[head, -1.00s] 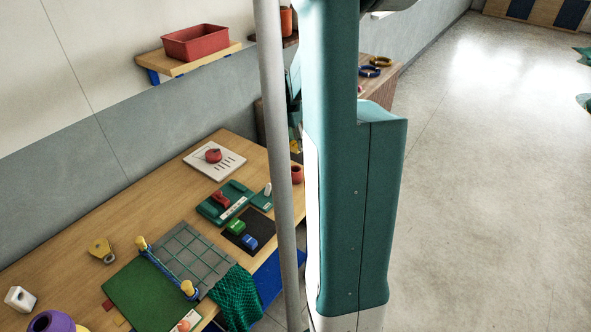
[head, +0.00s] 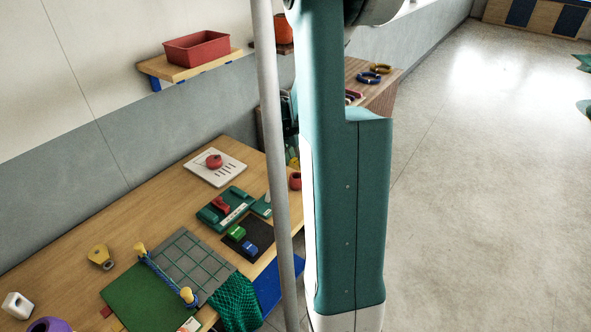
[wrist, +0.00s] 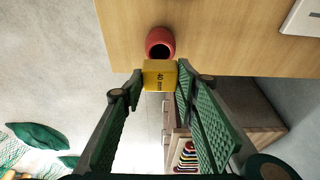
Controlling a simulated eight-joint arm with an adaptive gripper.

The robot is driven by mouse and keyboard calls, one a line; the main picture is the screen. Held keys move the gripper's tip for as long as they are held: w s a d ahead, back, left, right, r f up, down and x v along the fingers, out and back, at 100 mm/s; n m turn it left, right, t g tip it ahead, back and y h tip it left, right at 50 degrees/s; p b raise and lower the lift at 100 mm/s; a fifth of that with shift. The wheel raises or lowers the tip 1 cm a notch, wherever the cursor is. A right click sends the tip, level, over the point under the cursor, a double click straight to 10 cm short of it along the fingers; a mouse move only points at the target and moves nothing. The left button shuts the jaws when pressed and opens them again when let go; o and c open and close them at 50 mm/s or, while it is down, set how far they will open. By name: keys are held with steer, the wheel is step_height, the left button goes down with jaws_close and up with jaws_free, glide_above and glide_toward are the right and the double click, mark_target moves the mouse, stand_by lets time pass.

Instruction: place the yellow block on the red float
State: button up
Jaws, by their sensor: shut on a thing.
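The yellow block (wrist: 159,75), marked "40 mm", is between the fingertips of my gripper (wrist: 158,84) in the wrist view. The gripper is shut on it. The red float (wrist: 160,42) is a rounded piece with a dark hole, standing near the table's edge. In the wrist view the block shows just below the float, in front of its near edge; I cannot tell the height gap. In the head view the float (head: 295,181) shows beside the grey pole, and a bit of yellow (head: 293,163) shows just above it. My arm and the pole hide most of the gripper there.
The wooden table (head: 150,215) holds a white board with a red knob (head: 214,161), a green fixture (head: 232,207), a dark mat with green and blue blocks, and a grid mat (head: 190,262). A drawer cabinet (wrist: 253,115) stands beside the table's edge.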

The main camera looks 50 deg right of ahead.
mark_target(295, 168)
steer(key=shift+f, duration=0.25)
steer(key=shift+f, duration=2)
steer(key=shift+f+b, duration=0.15)
steer(key=shift+b, duration=0.15)
steer(key=o, duration=0.9)
steer(key=shift+r, duration=0.2)
steer(key=shift+p+v, duration=0.6)
steer(key=shift+v, duration=5.45)
steer(key=shift+f, duration=0.1)
steer(key=shift+a, duration=0.15)
